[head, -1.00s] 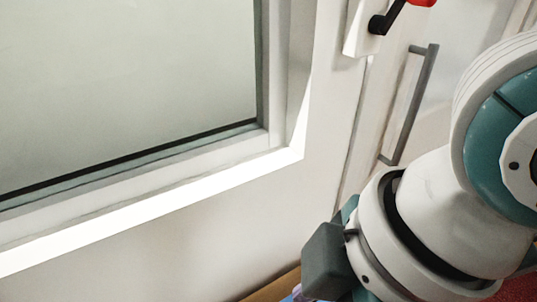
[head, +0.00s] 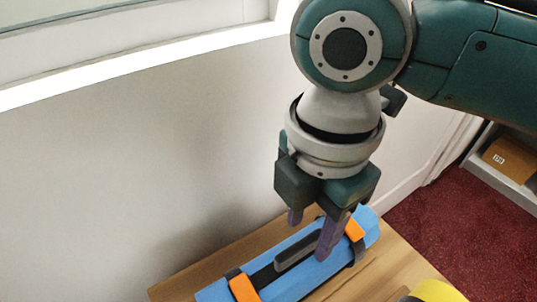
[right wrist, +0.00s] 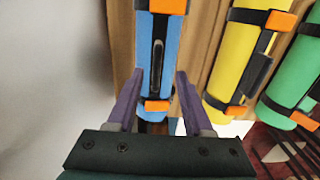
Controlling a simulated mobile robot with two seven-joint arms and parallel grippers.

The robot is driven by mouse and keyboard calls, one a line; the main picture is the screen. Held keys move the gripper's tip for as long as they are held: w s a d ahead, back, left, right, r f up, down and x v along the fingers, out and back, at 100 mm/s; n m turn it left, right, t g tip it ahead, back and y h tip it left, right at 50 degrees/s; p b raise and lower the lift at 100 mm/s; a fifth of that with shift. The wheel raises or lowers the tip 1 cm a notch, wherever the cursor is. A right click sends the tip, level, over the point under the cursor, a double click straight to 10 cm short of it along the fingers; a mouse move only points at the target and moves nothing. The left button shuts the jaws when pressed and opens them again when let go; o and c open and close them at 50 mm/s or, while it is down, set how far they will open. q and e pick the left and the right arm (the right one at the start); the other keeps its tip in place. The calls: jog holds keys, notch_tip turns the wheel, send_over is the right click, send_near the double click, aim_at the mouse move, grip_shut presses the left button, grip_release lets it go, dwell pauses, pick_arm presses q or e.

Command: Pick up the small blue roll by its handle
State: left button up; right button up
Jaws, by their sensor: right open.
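The blue roll (head: 366,224) lies on a wooden counter, with dark bands, orange clips and a dark grey bar handle (head: 297,250) along its top. My right gripper (head: 311,231) points down over the roll, open and empty. Its purple fingers are spread to either side of the roll's line, and the nearer finger hides part of the roll. In the right wrist view the blue roll (right wrist: 143,62) runs between the two fingers of the gripper (right wrist: 158,78), with the handle (right wrist: 158,65) near the middle. I cannot tell the fingers' exact height above it. My left gripper is out of view.
A yellow roll (right wrist: 234,65) and a green roll (right wrist: 297,76) lie to the right on the wooden counter (head: 180,289). A white wall (head: 120,170) with a window rises behind it. A shelf with an orange-brown box (head: 508,158) stands at the right, above red carpet (head: 440,215).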

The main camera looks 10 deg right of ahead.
aim_at(301, 243)
jog(key=f, duration=0.3)
jog(key=f+b, duration=0.1)
jog(key=shift+w+a+f, duration=0.15)
jog(key=shift+a+f, duration=0.1)
jog(key=shift+f, duration=0.15)
jog(key=shift+c, duration=0.2)
grip_shut()
dwell(0.9)
